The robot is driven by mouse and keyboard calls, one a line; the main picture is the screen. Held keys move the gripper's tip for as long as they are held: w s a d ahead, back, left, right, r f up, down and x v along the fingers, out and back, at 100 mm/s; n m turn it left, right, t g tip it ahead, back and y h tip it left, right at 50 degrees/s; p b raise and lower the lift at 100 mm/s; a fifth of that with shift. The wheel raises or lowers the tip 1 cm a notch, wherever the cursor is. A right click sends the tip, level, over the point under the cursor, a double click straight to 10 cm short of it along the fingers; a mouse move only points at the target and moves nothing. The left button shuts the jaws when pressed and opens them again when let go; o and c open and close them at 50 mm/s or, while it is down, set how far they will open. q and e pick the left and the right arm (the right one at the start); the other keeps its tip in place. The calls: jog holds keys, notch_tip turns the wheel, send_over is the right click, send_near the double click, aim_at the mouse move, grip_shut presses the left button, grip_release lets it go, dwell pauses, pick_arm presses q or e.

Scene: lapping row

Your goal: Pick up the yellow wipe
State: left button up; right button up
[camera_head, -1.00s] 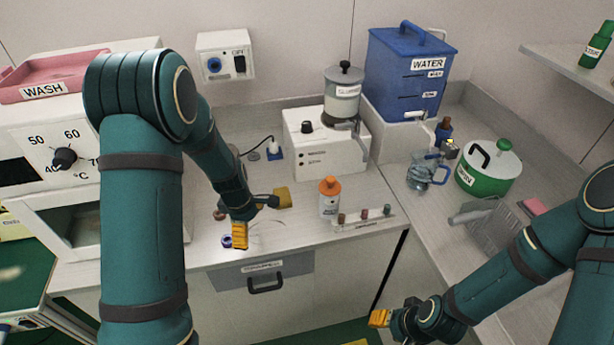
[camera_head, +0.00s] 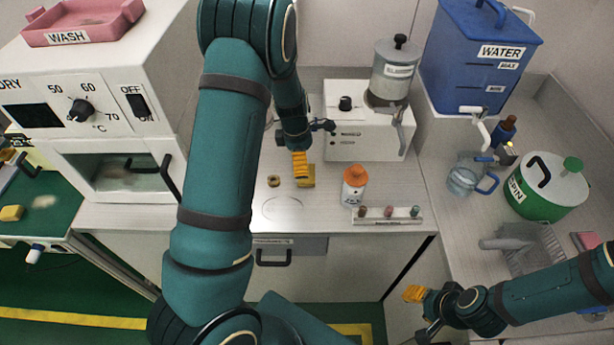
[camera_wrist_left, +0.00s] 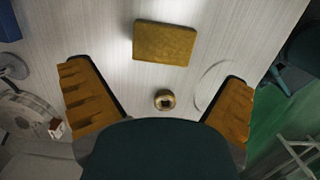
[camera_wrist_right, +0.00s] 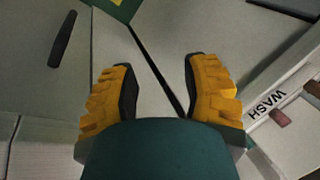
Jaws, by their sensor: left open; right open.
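The yellow wipe (camera_head: 308,178) is a flat, mustard-coloured rectangle lying on the pale worktop, partly hidden by my left gripper in the head view. In the left wrist view the wipe (camera_wrist_left: 165,43) shows whole, beyond the fingertips and centred a little left of the gap's right side. My left gripper (camera_head: 300,165) is open and empty above the worktop; its spread fingers (camera_wrist_left: 158,85) show in its wrist view and do not touch the wipe. My right gripper (camera_head: 414,294) is open and empty, low in front of the cabinets.
A brass ring (camera_head: 273,181) lies left of the wipe. An orange-capped bottle (camera_head: 354,187) and a rack of small vials (camera_head: 388,215) stand to its right. A white machine (camera_head: 360,142) is behind, and a dryer (camera_head: 103,130) is at the left.

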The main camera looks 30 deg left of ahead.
pick_arm(q)
jog(key=shift+w+d+f+b, duration=0.1)
jog(key=shift+d+f+b, duration=0.15)
jog(key=shift+f, duration=0.8)
jog(key=shift+d+f+b, duration=0.1)
jog(key=shift+f+b, duration=0.15)
jog(key=shift+f, duration=0.85)
jog(key=shift+w+d+f+b, duration=0.1)
jog(key=shift+d+f+b, duration=0.15)
jog(key=shift+f, duration=0.8)
jog(key=c, duration=0.7)
